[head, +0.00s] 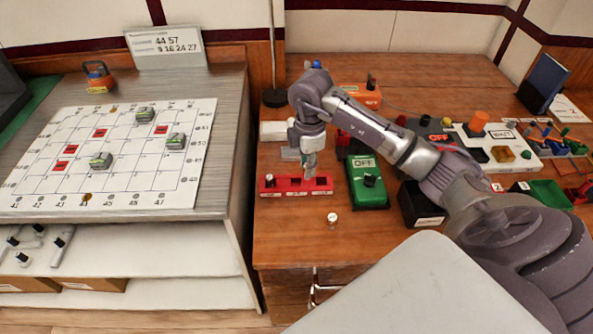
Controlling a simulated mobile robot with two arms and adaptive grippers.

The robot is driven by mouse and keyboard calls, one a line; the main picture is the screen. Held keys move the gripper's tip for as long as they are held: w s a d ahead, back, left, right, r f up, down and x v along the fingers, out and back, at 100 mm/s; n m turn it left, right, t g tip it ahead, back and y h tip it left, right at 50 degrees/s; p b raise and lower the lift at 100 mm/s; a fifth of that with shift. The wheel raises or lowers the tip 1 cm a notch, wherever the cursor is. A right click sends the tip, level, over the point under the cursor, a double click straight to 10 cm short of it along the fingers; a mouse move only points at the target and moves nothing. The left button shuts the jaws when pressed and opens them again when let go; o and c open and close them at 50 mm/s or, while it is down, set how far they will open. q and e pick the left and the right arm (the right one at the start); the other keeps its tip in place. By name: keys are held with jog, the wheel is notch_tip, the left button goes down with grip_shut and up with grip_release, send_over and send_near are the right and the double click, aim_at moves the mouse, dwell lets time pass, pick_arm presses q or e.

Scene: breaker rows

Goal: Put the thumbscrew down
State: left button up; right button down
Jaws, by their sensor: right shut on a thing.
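My right gripper (308,165) points down over the red block with several dark slots (268,186) on the wooden desk. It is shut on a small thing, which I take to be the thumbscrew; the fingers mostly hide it. I cannot tell whether it touches the red block. A small round pale piece (332,217) lies on the desk in front of the red block. My left gripper is not in view.
A green OFF switch box (367,185) stands right of the gripper, with a black box (421,208) beyond it. Several coloured controls crowd the desk at right. The desk's front left (285,235) is mostly clear. A grid board (120,160) lies on the left cabinet.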

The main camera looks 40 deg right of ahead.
aim_at(297, 175)
jog(key=w+f, duration=0.1)
jog(key=w+a+f, duration=0.1)
jog(key=w, duration=0.1)
jog(key=shift+w+f, duration=0.3)
jog(key=shift+f, duration=0.35)
notch_tip(297, 175, down, 2)
jog(key=shift+f+p, duration=0.25)
jog(key=shift+p, duration=0.15)
jog(key=shift+f, duration=0.3)
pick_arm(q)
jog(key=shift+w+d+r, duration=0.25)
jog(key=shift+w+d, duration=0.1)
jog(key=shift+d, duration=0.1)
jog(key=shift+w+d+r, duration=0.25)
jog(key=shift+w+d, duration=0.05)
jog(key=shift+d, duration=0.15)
pick_arm(e)
jog(key=shift+f, duration=0.2)
jog(key=c, duration=1)
grip_release()
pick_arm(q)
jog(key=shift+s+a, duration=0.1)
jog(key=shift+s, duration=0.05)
